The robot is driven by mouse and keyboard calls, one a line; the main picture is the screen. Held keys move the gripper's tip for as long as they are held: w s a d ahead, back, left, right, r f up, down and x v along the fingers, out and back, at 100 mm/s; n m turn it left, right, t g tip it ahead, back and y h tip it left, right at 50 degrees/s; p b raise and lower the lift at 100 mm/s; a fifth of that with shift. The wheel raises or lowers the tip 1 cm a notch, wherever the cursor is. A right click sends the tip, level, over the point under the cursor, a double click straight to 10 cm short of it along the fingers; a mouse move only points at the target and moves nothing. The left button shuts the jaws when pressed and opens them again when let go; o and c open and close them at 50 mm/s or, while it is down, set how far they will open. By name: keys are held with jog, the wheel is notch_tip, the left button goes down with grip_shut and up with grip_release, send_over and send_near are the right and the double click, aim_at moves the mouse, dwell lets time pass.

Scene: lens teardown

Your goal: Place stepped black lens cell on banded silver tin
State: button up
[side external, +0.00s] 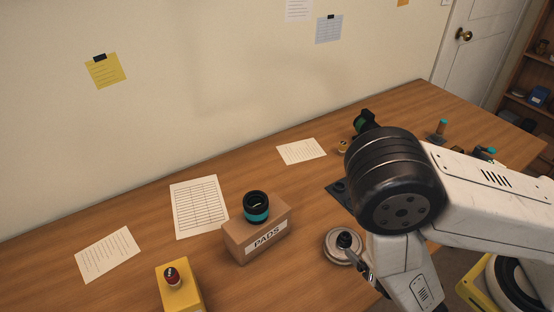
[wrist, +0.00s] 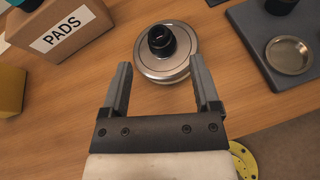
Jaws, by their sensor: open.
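The stepped black lens cell (side external: 345,240) stands on top of the round banded silver tin (side external: 333,256). In the wrist view the black cell (wrist: 162,41) sits upright, a little above the middle of the tin's lid, and the tin (wrist: 150,67) is seen from above. In the side view my gripper (side external: 366,270) is close to the tin's right side. The cell appears free of the fingers.
A cardboard PADS box (side external: 257,236) with a teal-banded black ring (side external: 256,207) on it stands left of the tin. A yellow box with a red button (side external: 178,287) is further left. A dark mat (wrist: 258,48) with a shallow metal dish (wrist: 289,56) lies to the right.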

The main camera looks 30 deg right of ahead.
aim_at(347, 237)
dwell(0.5)
